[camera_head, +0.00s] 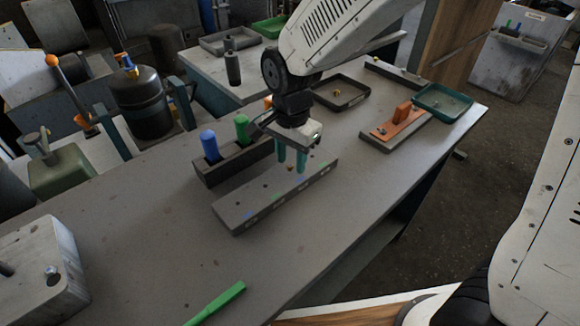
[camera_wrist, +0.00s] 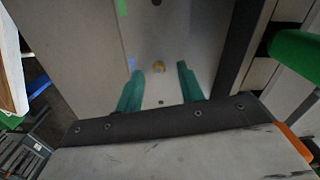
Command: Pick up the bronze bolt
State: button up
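My gripper is open and empty. How far the tips are above the block is hard to tell.
A dark holder (camera_head: 222,172) with blue-handled and green-handled tools stands close behind the block. A dark tray (camera_head: 352,95), an orange fixture (camera_head: 400,120) and a teal tray (camera_head: 443,98) stand farther right. A green tool (camera_head: 218,302) lies in front. The table around the block's front is clear.

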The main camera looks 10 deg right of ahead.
jog(key=shift+f, duration=0.25)
dwell(0.4)
jog(key=c, duration=0.8)
